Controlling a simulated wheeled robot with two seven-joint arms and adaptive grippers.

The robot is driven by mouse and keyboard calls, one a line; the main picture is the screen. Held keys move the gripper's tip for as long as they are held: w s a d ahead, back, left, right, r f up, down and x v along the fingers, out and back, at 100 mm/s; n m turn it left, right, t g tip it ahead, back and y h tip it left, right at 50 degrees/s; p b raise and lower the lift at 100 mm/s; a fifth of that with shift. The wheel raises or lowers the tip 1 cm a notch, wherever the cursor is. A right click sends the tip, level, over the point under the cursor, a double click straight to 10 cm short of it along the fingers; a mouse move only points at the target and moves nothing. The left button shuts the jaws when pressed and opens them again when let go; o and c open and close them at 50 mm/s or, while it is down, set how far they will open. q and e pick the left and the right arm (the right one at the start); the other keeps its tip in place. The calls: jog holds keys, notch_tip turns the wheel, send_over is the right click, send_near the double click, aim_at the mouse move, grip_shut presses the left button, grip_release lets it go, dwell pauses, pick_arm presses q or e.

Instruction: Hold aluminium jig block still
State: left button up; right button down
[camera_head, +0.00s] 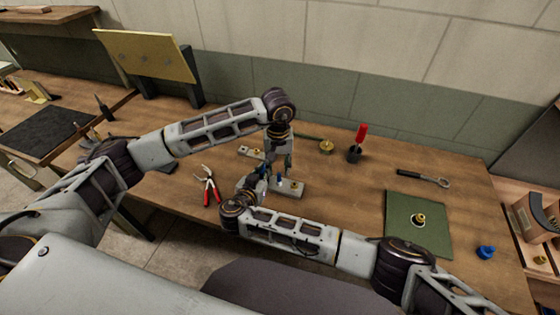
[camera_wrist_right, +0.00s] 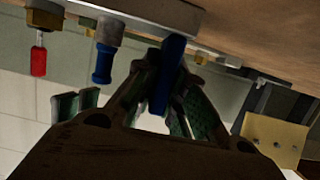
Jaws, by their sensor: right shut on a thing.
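The aluminium jig block (camera_head: 290,191) lies on the bench near its front edge and carries brass fittings and a blue peg (camera_head: 280,182). Its metal edge (camera_wrist_right: 150,12) crosses the top of the right wrist view, with a blue peg (camera_wrist_right: 103,62) on it. My right gripper (camera_head: 262,178) is beside the block. In the wrist view its fingers (camera_wrist_right: 165,95) are closed around another blue peg (camera_wrist_right: 168,65), whose end meets the block. My left gripper (camera_head: 288,162) points down just above the block. Its fingertips are too small to judge, and the arms partly hide the block.
Red-handled pliers (camera_head: 206,188) lie left of the block. A red-handled tool (camera_head: 359,140) stands behind it, near a brass part (camera_head: 326,146). A ratchet (camera_head: 424,178), a green mat (camera_head: 430,235) and a blue part (camera_head: 486,252) are to the right. Bare bench lies between.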

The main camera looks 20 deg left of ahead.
jog(key=c, duration=1.4)
grip_release()
jog(key=shift+s+a, duration=0.1)
jog(key=shift+s, duration=0.05)
jog(key=shift+v, duration=5.9)
jog(key=shift+s, duration=0.15)
